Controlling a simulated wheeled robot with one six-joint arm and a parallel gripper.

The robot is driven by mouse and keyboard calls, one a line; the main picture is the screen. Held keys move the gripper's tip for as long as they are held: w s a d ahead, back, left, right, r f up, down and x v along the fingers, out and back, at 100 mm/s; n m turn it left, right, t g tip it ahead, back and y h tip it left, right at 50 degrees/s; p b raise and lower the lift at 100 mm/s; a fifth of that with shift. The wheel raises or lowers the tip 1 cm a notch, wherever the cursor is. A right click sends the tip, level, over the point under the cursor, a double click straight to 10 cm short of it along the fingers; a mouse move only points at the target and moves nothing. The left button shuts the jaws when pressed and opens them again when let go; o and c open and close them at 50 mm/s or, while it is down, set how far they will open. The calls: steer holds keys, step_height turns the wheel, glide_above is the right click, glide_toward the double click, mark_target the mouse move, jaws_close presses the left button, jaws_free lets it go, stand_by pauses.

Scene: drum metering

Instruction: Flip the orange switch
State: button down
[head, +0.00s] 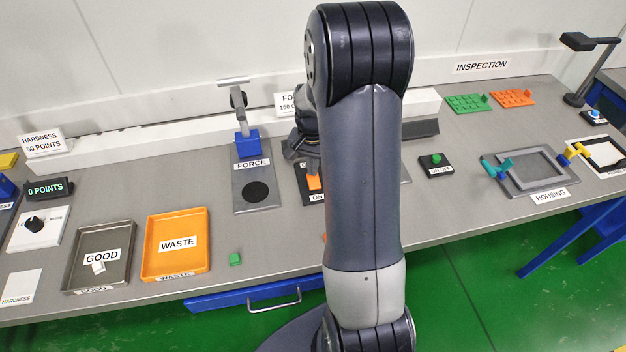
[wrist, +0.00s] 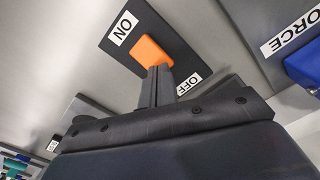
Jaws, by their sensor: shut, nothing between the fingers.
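The orange switch (head: 314,182) sits on a dark plate on the bench, partly hidden behind my arm in the head view. In the wrist view the orange rocker (wrist: 152,51) lies between an ON label (wrist: 123,28) and an OFF label (wrist: 189,84). My gripper (wrist: 160,70) is shut and empty. Its fingertips are right at the rocker's edge on the OFF side; I cannot tell whether they touch it. In the head view the fingers are mostly hidden, with the wrist just above the switch.
The force stand (head: 247,143) stands left of the switch. The waste tray (head: 205,262) and good tray (head: 72,284) are farther left. A green button box (head: 436,166) and the housing fixture (head: 512,184) are to the right.

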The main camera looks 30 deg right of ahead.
steer(key=shift+f+b, duration=0.35)
steer(key=shift+f, duration=0.2)
steer(key=shift+r, duration=0.1)
steer(key=shift+r+p, duration=2.55)
steer(key=shift+r, duration=0.9)
steer(key=shift+f, duration=0.15)
step_height(320, 180, down, 7)
steer(key=b, duration=0.5)
